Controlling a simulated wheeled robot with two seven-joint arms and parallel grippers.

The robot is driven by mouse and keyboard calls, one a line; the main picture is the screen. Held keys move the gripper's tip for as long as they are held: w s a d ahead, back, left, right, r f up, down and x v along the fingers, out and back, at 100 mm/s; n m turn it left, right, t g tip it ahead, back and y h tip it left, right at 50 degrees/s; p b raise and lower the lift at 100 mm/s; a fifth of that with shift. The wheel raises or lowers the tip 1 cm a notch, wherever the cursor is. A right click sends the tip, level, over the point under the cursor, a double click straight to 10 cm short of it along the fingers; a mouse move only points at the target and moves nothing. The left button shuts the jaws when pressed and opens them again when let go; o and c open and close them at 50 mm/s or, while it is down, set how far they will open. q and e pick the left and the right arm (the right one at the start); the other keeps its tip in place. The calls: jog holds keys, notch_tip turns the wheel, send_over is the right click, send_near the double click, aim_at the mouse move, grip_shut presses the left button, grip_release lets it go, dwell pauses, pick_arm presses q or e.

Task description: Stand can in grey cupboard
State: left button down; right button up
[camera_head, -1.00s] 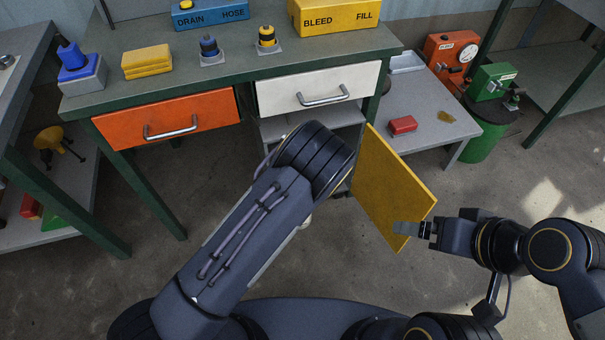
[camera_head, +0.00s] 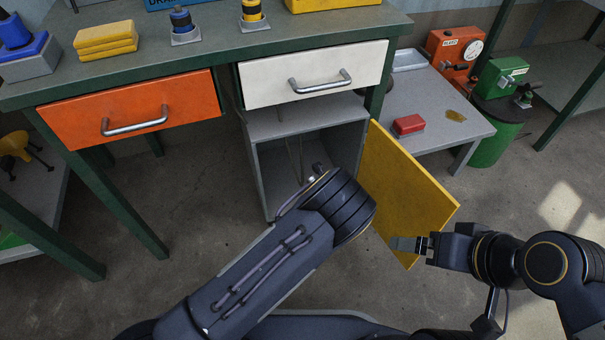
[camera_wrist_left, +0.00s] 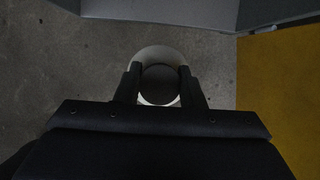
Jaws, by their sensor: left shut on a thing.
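The grey cupboard (camera_head: 300,118) stands under the white drawer with its front open. Its yellow door (camera_head: 408,190) is swung out to the right; the door (camera_wrist_left: 280,90) also fills the right of the left wrist view. My left gripper (camera_wrist_left: 159,68) is shut on the can (camera_wrist_left: 160,84), a round thing with a pale rim and dark middle seen end-on. In the head view my left arm hides that gripper and the can, in front of the cupboard opening. My right gripper (camera_head: 408,244) is at the door's lower outer edge; its finger gap cannot be made out.
An orange drawer (camera_head: 132,110) and a white drawer (camera_head: 315,74) are closed under the workbench. A low grey table (camera_head: 440,100) with a red block (camera_head: 408,125) stands right of the cupboard, behind the door. The floor left of the cupboard is clear.

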pick_arm(q)
jog(key=w+a+b, duration=0.2)
jog(key=w+b, duration=0.1)
jog(key=w, duration=0.4)
jog(key=w+a+f+b, duration=0.1)
jog(key=w+a+b, duration=0.2)
jog(key=w, duration=0.5)
jog(key=shift+f+b, duration=0.2)
jog(key=shift+b, duration=0.2)
jog(key=c, duration=1.4)
grip_release()
jog(key=shift+s+f, duration=0.1)
jog(key=shift+f, duration=0.1)
jog(key=o, duration=0.5)
jog(key=shift+c, duration=0.2)
